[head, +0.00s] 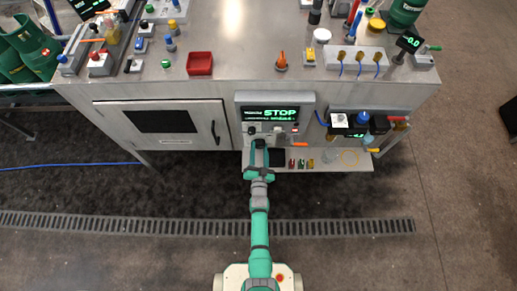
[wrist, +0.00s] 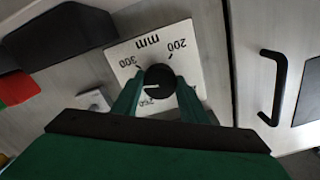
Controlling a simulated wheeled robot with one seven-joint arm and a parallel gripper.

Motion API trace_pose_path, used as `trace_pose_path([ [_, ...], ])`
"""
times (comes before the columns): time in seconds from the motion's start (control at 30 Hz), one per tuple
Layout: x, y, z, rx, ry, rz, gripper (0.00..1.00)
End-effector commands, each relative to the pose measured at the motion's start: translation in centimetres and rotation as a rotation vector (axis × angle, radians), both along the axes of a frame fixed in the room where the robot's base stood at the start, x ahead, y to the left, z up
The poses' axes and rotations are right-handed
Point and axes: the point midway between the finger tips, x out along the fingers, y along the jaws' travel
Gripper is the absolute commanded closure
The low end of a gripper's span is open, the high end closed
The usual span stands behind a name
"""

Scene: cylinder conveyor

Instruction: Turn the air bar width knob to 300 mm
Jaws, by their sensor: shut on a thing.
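The air bar width knob (wrist: 160,77) is a round black knob with a white pointer line, on a white dial plate (wrist: 184,29). The plate carries mm, 200 and 300, upside down in the wrist view, and a partly hidden number by the left finger that looks like 250. The pointer line aims left in the wrist view, between that number and 300. My gripper (wrist: 160,84) has one green finger on each side of the knob and is shut on it.
The STOP display (head: 278,112) is just above my gripper. A cabinet door with a black handle (head: 216,133) is to the left. A shelf (head: 345,160) with small coloured parts is to the right. In the wrist view, a dark block (wrist: 60,35) is at upper left.

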Motion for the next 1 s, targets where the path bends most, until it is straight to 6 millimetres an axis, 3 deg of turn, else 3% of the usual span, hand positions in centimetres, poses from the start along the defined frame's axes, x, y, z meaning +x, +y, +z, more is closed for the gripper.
trace_pose_path([
  [0.5, 0.11, 0.28, 0.41, 0.43, -0.009, 0.006, 0.83],
  [1.0, 0.14, 0.04, 0.45, 0.589, -0.01, 0.001, 0.83],
])
